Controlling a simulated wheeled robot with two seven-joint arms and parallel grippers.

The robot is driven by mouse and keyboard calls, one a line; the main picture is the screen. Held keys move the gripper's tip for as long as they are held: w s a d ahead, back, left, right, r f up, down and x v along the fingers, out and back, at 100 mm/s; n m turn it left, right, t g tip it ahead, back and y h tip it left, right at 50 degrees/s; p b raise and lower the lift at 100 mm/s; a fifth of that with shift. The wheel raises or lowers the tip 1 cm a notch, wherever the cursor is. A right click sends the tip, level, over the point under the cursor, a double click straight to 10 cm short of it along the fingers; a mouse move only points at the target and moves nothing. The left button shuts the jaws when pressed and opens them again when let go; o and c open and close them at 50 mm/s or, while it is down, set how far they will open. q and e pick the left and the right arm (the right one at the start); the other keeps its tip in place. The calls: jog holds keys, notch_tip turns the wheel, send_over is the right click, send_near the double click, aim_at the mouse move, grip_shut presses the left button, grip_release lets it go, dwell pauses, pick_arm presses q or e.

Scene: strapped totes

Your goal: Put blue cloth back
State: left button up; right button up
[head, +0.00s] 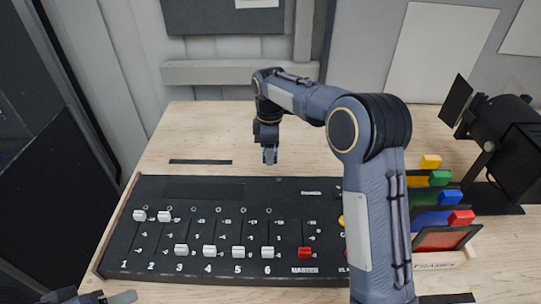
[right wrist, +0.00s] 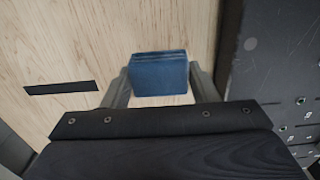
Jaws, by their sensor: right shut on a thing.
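My right gripper (head: 269,154) hangs over the table beyond the black fader board. In the right wrist view it is shut on a small blue block-shaped thing (right wrist: 160,74), which I take to be the blue cloth; it sits between the two grey fingers.
The fader board (head: 190,188) has white and red knobs. A rack at right holds yellow, green, blue (head: 450,197) and red-tabbed frames beside a black lamp (head: 503,135). A dark strip (head: 200,162) lies on the table (head: 215,130). Bare wood surrounds the right gripper.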

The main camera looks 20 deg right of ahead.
jog(key=shift+w+d+f, duration=0.15)
jog(key=shift+w+f, duration=0.1)
jog(key=shift+f, duration=1.65)
jog(key=shift+f, duration=0.2)
jog(key=o, duration=1)
